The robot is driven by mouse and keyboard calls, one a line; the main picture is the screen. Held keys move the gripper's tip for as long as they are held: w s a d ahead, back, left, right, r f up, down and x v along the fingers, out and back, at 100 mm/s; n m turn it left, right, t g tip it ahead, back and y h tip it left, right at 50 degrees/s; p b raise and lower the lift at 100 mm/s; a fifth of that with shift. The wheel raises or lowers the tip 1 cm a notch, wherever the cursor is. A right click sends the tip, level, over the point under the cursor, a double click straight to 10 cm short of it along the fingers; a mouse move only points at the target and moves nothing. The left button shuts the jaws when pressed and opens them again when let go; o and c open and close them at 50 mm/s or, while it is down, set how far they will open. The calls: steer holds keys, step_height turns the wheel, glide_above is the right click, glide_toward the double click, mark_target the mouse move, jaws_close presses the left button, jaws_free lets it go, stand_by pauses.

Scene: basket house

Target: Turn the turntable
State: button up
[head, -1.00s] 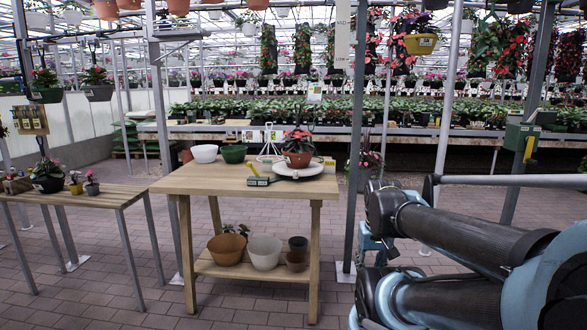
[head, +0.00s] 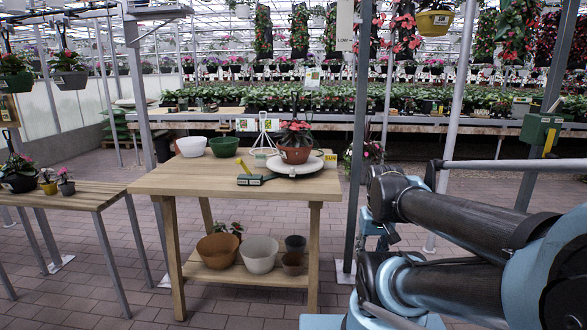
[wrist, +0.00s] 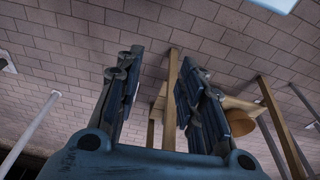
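The turntable (head: 310,166) is a round white disc on the wooden table near its back right corner. A brown pot with a red-leaved plant (head: 294,142) stands upright on it. A yellow tag reading "SUN" (head: 330,158) shows at the turntable's right edge. In the head view my arm is at the right, apart from the table.
Another table (head: 75,195) is at left. Brick floor in front is clear.

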steer(key=w+a+r+n+y, duration=0.1)
steer(key=w+a+r+n, duration=0.15)
steer(key=w+r, duration=0.55)
steer(key=w+a+r+n, duration=0.2)
steer(key=w+a+r, duration=0.2)
steer(key=w+r, duration=0.4)
steer(key=w+a+r+n+y, duration=0.1)
steer(key=w+a+r, duration=0.3)
steer(key=w, duration=0.3)
steer(key=w+a+r+n+t, duration=0.1)
steer(key=w+a+r+n, duration=0.1)
steer(key=w+a+r, duration=0.3)
steer(key=w+a+r+n+y, duration=0.1)
steer(key=w+a+r, duration=0.25)
steer(key=w, duration=0.45)
steer(key=x, duration=1.7)
steer(key=shift+s+a+f, duration=0.2)
steer(key=shift+s+f, duration=0.05)
steer(key=shift+f, duration=0.05)
steer(key=shift+a, duration=0.1)
jaws_close()
